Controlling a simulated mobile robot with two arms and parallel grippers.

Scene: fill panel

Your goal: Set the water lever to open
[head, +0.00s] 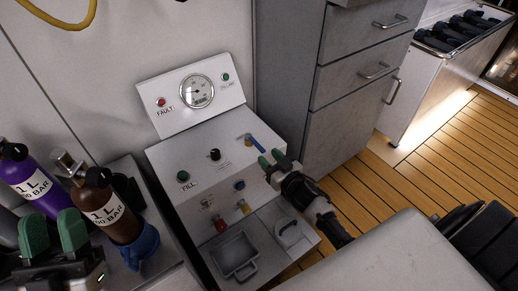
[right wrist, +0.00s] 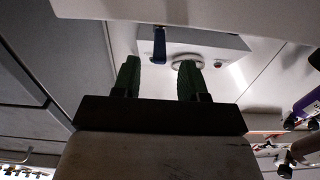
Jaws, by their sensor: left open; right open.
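The fill panel (head: 215,150) stands in the middle of the head view. A lever with a blue handle (head: 257,144) sits at the right of its sloped top, which I take to be the water lever. Its blue handle also shows in the right wrist view (right wrist: 159,45), ahead of and between the fingertips. My right gripper (head: 271,159) is open, just below the lever's handle end and apparently apart from it. Its green fingers show in the right wrist view (right wrist: 160,68) with nothing between them. My left gripper (head: 55,230) is open at the lower left, far from the lever.
A brown bottle (head: 103,205) and a purple bottle (head: 28,178) stand left of the panel, near my left gripper. The panel has a gauge (head: 197,91), knobs and a small metal tray (head: 234,253). Grey drawers (head: 350,95) rise behind my right arm.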

